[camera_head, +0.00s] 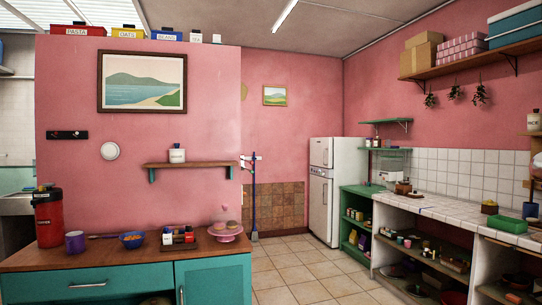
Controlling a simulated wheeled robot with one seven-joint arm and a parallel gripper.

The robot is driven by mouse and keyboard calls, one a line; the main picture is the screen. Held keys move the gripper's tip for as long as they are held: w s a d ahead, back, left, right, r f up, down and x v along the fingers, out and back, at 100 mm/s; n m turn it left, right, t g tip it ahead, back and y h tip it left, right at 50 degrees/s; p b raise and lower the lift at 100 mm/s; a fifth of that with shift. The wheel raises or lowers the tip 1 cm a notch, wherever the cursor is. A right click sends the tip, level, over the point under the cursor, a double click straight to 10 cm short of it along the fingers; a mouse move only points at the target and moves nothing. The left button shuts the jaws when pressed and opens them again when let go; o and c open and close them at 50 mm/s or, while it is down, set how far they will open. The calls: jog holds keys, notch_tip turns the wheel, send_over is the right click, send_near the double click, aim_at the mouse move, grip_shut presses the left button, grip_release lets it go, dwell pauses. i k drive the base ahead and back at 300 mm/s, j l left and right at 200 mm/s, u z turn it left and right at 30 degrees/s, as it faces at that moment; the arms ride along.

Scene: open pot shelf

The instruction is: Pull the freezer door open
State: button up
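A white two-door fridge-freezer (322,190) stands on the tiled floor in the far corner, past the end of the pink partition wall. Its short upper door (321,152), probably the freezer door, looks shut. Its taller lower door (320,207) also looks shut. A thin handle seems to run along the right part of each door, but it is small at this distance. My gripper is not in view, and nothing shows touching the fridge.
A teal cabinet with a wooden top (130,255) fills the left foreground. A green shelf unit (356,222) stands right of the fridge. A white-tiled counter (440,209) runs along the right wall. A blue pole (254,200) stands near the partition's end. The tiled floor (298,272) between is clear.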

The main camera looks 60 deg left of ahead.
aim_at(321, 148)
jog(key=j+u, duration=0.1)
jog(key=u, duration=1.55)
jog(key=i, duration=7.85)
jog(key=j, duration=0.1)
